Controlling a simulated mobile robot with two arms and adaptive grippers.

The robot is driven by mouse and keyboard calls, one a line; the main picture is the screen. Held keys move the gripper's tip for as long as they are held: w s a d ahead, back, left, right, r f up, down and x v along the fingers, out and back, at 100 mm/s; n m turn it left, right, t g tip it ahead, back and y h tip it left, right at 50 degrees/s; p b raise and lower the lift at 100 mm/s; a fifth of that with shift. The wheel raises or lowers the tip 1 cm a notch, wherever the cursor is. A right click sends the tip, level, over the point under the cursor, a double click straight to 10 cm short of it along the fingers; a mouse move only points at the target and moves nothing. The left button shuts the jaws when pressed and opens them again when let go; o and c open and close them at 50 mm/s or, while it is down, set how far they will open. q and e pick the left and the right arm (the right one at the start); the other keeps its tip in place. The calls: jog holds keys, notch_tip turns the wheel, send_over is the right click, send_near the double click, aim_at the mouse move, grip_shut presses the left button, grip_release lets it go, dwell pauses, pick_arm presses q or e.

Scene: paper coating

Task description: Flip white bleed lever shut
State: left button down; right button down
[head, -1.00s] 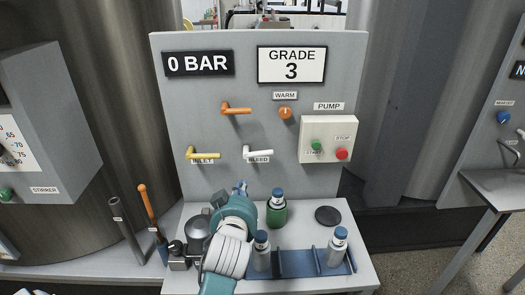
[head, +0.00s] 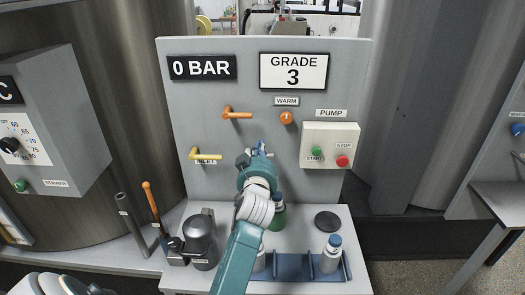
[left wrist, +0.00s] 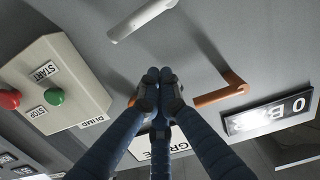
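The white bleed lever (left wrist: 145,20) shows at the top of the left wrist view, sticking out from the grey panel. In the head view it is hidden behind my left gripper (head: 261,148), which is in front of the panel at its place. In the left wrist view my left gripper's fingertips (left wrist: 158,76) are together with nothing between them. They point at the panel between the white lever and the orange lever (left wrist: 222,92), apart from both in the picture. My right gripper is not in view.
The yellow inlet lever (head: 207,155) is left of my gripper, and the orange lever (head: 237,114) is above. The pump box (head: 330,133) with start and stop buttons is to the right.

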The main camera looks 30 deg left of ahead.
pick_arm(q)
jog(key=shift+w+a+f, duration=0.1)
jog(key=shift+w+f, duration=0.25)
jog(key=shift+f, duration=0.35)
jog(key=shift+w+a+f, duration=0.1)
jog(key=shift+w+f, duration=0.3)
jog(key=shift+f, duration=0.25)
jog(key=shift+w+a+f, duration=0.1)
jog(key=shift+w+f, duration=0.25)
jog(key=shift+f, duration=0.35)
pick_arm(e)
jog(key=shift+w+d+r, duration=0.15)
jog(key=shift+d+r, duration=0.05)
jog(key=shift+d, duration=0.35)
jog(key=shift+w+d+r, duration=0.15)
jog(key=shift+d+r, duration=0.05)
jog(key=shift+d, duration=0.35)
